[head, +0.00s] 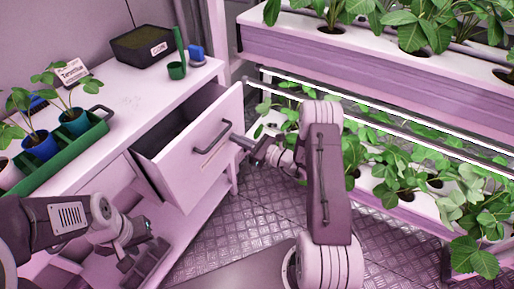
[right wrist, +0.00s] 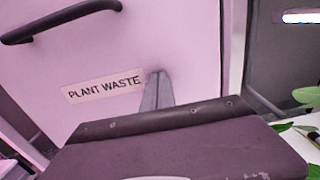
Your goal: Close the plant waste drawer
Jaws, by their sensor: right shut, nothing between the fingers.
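The plant waste drawer (head: 190,172) stands pulled out of the white bench in the head view, with its dark inside showing. Its dark bar handle (head: 212,138) is on the front panel. In the right wrist view the drawer front (right wrist: 130,45) fills most of the picture, with a "PLANT WASTE" label (right wrist: 103,86) and the handle (right wrist: 60,20) at upper left. My right gripper (head: 240,140) is shut and empty, its tips (right wrist: 157,78) at the front panel right of the label; I cannot tell if they touch. My left gripper (head: 143,240) is low left, beside the bench; its jaws are unclear.
On the bench top (head: 120,98) stand a green tray (head: 62,155) with potted seedlings, a dark bin (head: 145,45) and a green cup (head: 176,70). Berry racks (head: 350,55) with plants stand at the right. Metal floor (head: 255,215) lies between bench and racks.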

